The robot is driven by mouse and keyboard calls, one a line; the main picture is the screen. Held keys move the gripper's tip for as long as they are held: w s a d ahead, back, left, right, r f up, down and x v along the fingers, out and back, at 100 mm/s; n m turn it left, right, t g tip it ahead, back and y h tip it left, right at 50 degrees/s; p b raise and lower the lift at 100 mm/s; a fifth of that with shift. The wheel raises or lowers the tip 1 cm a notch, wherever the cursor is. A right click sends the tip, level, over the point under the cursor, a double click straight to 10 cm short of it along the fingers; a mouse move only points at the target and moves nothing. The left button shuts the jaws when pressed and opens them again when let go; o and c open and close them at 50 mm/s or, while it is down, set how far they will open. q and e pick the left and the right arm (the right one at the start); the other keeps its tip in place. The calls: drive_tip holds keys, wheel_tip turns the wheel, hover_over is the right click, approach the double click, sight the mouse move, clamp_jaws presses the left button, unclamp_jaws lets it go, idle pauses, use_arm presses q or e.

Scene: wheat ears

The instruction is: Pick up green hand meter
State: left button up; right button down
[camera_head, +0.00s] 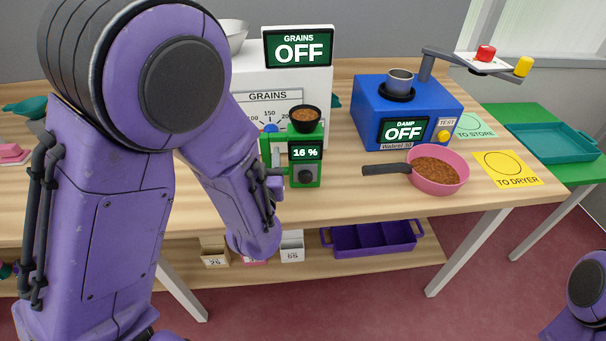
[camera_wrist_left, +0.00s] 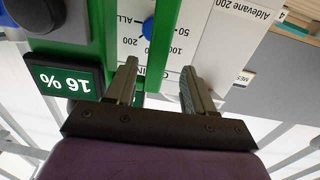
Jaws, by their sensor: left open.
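The green hand meter (camera_head: 304,171) stands upright near the front of the table, in front of the white grain machine (camera_head: 297,76). Its display reads 16 % and a black cup of grain (camera_head: 304,117) sits on top. In the left wrist view the meter (camera_wrist_left: 87,55) appears upside down at upper left. My left gripper (camera_head: 273,179) is at the meter's left side, partly hidden by my arm. In the wrist view its open fingers (camera_wrist_left: 158,78) point at a narrow green part and the white machine front; I cannot tell whether they touch. My right gripper is out of view.
To the right stand a blue damp meter (camera_head: 369,113) and a pink pan of grain (camera_head: 440,187) with its black handle toward the green meter. A yellow TO DRYER mat (camera_head: 522,181) lies right. A purple tray (camera_head: 345,241) sits on the lower shelf.

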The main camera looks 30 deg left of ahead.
sight(266, 141)
use_arm(q)
drive_tip(key=shift+w+a, duration=0.15)
drive_tip(key=shift+w, duration=0.1)
drive_tip(key=x, duration=0.1)
drive_tip(key=p+x, duration=0.1)
drive_tip(key=x, duration=0.1)
drive_tip(key=p+x, duration=0.1)
drive_tip(key=shift+w+r, duration=0.35)
drive_tip(key=shift+w, duration=0.1)
drive_tip(key=shift+w+f, duration=0.1)
drive_tip(key=shift+w, duration=0.05)
clamp_jaws()
